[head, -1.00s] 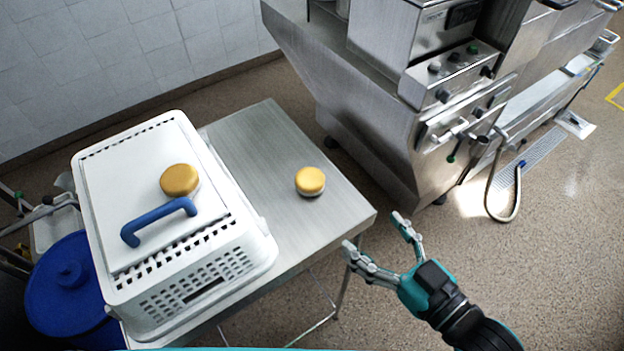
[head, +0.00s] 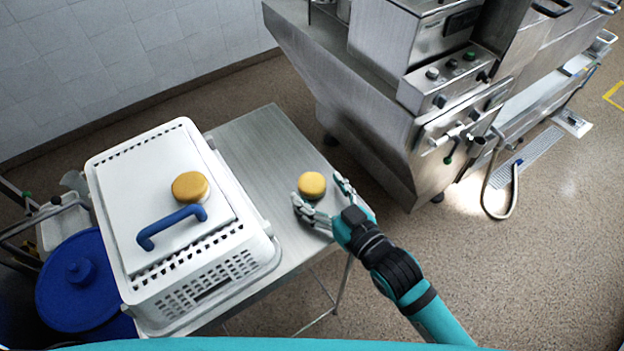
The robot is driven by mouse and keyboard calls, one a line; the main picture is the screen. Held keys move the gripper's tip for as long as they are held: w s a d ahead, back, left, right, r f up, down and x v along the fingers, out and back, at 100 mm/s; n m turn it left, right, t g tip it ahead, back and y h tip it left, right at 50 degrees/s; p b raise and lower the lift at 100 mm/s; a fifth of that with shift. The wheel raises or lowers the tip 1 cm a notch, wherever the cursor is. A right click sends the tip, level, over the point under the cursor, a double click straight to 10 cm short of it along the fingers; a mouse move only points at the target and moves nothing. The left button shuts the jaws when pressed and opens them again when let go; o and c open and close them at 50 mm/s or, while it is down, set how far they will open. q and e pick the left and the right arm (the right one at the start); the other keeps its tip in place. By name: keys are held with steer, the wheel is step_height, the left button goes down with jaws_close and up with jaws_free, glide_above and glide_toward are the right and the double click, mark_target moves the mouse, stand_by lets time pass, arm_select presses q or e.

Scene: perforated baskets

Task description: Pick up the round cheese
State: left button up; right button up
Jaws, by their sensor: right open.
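One round yellow cheese (head: 311,184) sits on the bare part of the steel table (head: 258,150), right of the basket. Another round yellow cheese (head: 190,186) lies on the white lid of the perforated basket, behind its blue handle. My right gripper (head: 319,188) is open, with its fingers on either side of the cheese on the table. From this view I cannot tell whether the fingers touch it or how high they are above the table. My left gripper is not in view.
The white perforated basket (head: 205,282) with its blue handle (head: 172,226) fills the table's left side. A blue lidded bin (head: 80,285) stands on the floor at left. A large steel machine (head: 385,130) stands close behind the table's right side. Table surface behind the cheese is clear.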

steer(key=shift+w+a+f, duration=0.15)
steer(key=shift+w+a, duration=0.25)
steer(key=shift+w, duration=0.15)
steer(key=c, duration=1.4)
